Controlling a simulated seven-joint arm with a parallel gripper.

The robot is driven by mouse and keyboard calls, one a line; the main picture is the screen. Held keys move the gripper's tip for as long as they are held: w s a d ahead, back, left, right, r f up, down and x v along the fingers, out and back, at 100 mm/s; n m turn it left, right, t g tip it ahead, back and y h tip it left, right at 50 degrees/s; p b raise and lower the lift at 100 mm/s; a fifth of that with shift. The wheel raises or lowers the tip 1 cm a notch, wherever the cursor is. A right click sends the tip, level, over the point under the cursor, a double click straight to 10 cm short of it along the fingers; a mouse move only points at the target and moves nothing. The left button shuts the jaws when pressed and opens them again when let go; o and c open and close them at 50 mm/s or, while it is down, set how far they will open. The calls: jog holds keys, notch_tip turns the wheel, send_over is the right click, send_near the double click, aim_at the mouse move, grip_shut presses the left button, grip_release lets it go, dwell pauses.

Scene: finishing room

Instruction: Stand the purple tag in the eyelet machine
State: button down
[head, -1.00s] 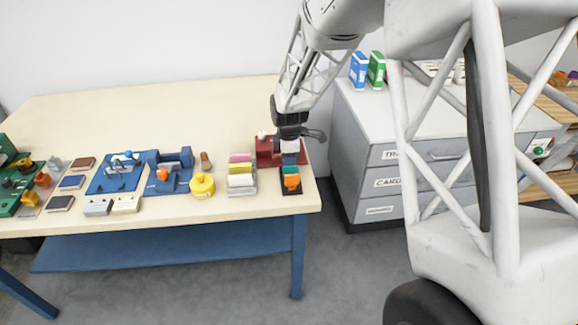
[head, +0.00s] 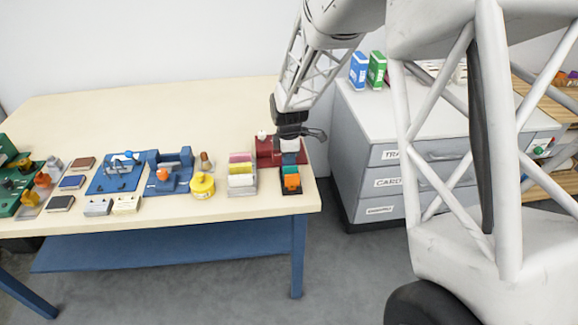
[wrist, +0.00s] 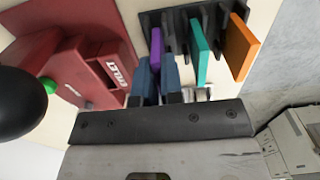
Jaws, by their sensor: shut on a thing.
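The purple tag (wrist: 155,46) shows in the wrist view between my gripper's two blue fingers (wrist: 157,82), which are shut on it. It stands at the left end of the dark slotted rack (wrist: 180,18); I cannot tell whether it is still seated in a slot. In the head view my gripper (head: 290,157) is over the back of the rack (head: 291,190) and hides the purple tag. The red eyelet machine (wrist: 85,70), with its lettered plate and green button, is left of my gripper in the wrist view. It also shows behind my gripper in the head view (head: 267,150).
A teal tag (wrist: 199,53) and an orange tag (wrist: 240,47) stand in the rack right of the purple one. In the head view, a tray of coloured pads (head: 242,181) and a yellow pot (head: 202,187) lie to the left. The table's right edge is close.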

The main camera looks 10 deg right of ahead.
jog(key=shift+r, duration=3.45)
jog(key=w+a, duration=0.1)
jog(key=w, duration=0.6)
jog(key=shift+w+a, duration=0.35)
jog(key=shift+a, duration=0.05)
jog(key=shift+f, duration=0.2)
jog(key=shift+f, duration=2.8)
jog(key=shift+f, duration=0.55)
jog(key=c, duration=1.5)
grip_release()
jog(key=shift+c, duration=0.2)
